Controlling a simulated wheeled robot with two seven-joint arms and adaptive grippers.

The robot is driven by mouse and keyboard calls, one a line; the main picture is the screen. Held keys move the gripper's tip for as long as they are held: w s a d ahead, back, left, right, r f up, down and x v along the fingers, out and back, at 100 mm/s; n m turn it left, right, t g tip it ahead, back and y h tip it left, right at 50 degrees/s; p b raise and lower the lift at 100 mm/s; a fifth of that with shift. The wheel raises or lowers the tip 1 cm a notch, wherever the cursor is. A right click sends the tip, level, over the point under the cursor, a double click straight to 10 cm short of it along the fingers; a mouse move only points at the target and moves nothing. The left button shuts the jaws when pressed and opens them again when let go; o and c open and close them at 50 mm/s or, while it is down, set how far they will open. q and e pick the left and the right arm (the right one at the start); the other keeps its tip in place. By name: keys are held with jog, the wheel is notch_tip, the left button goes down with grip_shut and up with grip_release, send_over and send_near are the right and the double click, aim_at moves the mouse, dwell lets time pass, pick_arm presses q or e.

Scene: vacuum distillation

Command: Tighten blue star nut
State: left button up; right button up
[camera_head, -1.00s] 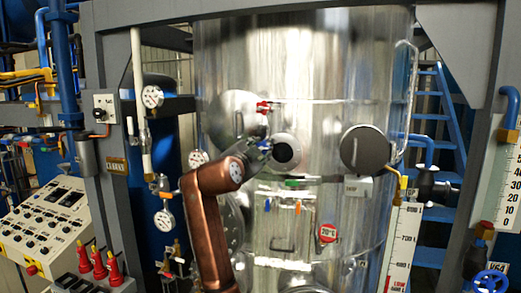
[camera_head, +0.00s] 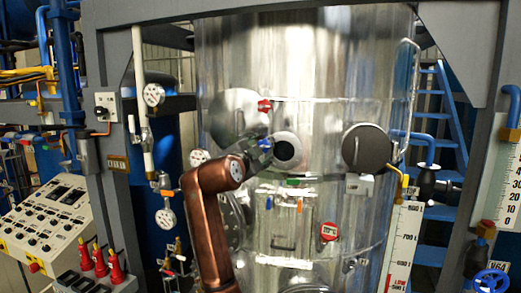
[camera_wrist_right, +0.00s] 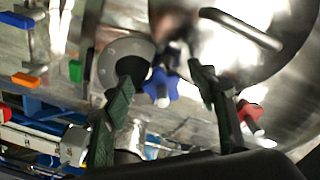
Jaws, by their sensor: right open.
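The blue star nut (camera_wrist_right: 160,86) is on the steel vessel, beside a round port (camera_wrist_right: 125,62). In the wrist view it shows between the two dark green fingers of my right gripper (camera_wrist_right: 162,80). The fingers are apart, one on each side of the nut, and I see no clear contact. In the head view the right gripper (camera_head: 257,147) is at the vessel's front, just left of the dark port opening, with the blue nut (camera_head: 265,143) showing at its tip. My left gripper is not in view.
A red star nut (camera_head: 264,106) sits above on the vessel; it also shows in the wrist view (camera_wrist_right: 249,112). A round dark cover (camera_head: 366,148) is to the right. Small orange and green handles are below. A control panel (camera_head: 45,228) stands at left.

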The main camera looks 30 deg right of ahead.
jog(key=shift+s, duration=0.1)
jog(key=shift+s+a, duration=0.1)
jog(key=v, duration=1.1)
jog(key=shift+s+a, duration=0.25)
jog(key=w+d+n+t+h, duration=0.1)
jog(key=w+d+n, duration=0.1)
jog(key=d+n, duration=0.1)
jog(key=w+d+n+t+h, duration=0.1)
jog(key=w+d+n, duration=0.1)
jog(key=d+n, duration=0.1)
jog(key=w+d+n+t+h+p, duration=0.1)
jog(key=w+d+n, duration=0.1)
jog(key=n, duration=0.2)
jog(key=shift+w+d+f+n, duration=0.35)
jog(key=shift+w+d+n, duration=0.05)
jog(key=shift+w+d+r, duration=0.15)
jog(key=shift+w+d, duration=0.25)
